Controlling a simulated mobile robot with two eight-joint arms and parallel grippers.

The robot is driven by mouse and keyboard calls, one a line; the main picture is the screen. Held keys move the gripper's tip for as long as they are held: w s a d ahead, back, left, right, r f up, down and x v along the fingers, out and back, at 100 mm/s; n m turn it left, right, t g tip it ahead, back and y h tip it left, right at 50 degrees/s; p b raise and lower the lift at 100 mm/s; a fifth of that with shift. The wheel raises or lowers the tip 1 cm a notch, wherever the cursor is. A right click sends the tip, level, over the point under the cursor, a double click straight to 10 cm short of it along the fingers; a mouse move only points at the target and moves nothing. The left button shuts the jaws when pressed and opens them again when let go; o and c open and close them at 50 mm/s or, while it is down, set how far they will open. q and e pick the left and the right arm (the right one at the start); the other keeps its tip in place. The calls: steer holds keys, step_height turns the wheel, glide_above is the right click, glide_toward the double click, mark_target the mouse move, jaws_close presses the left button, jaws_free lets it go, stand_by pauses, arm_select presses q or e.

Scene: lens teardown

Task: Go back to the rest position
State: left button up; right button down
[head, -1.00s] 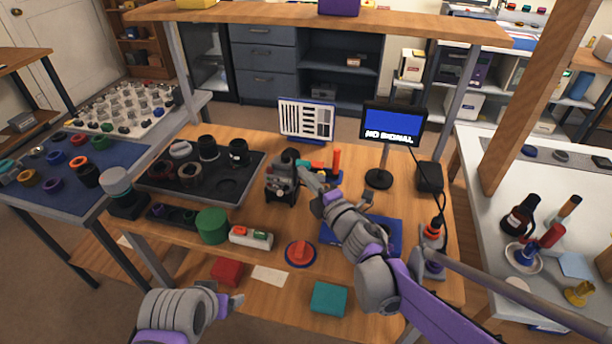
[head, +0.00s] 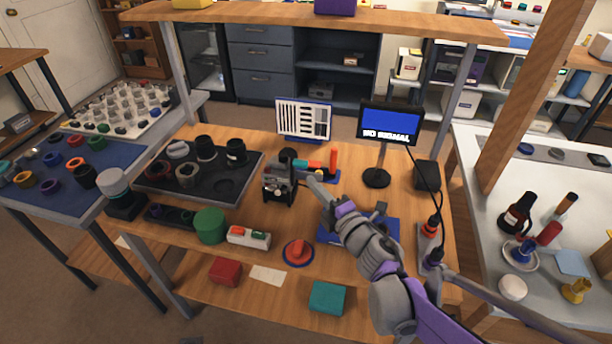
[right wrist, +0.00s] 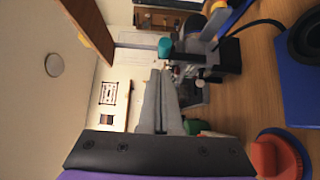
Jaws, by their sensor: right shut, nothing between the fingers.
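My right gripper (head: 311,179) is over the middle of the wooden bench (head: 345,270), its fingers pointing up and left. In the right wrist view its long grey fingers (right wrist: 158,74) lie together with nothing between them. The fingertips are close to a small dark grey device (head: 279,184), which is also beyond them in the wrist view (right wrist: 224,56). I cannot tell the exact gap. My left gripper is out of view.
Left of the device are a black tray (head: 238,190) with lens parts and a green cylinder (head: 210,226). A monitor (head: 390,125) stands behind my right arm. An orange knob (head: 298,252) sits at the front. A blue box (head: 334,229) lies partly under my arm.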

steer(key=s+d+r+m+g+h+p, duration=0.25)
steer(key=s+d+m+h+p, duration=0.45)
steer(key=s+d+m+h, duration=0.65)
steer(key=s+a+f+m+g+y+p, duration=0.1)
steer(key=s+f+m+g+y+p, duration=0.1)
steer(key=s, duration=0.5)
steer(key=s+a+f+m+g+y+p, duration=0.1)
steer(key=s+f+m+g+y+p, duration=0.1)
steer(key=s+m+g, duration=0.4)
step_height(320, 180, down, 2)
steer(key=shift+s+a+f+m+y, duration=0.1)
steer(key=shift+s+a+m+y, duration=0.25)
steer(key=shift+m+y, duration=0.45)
steer(key=shift+d, duration=0.1)
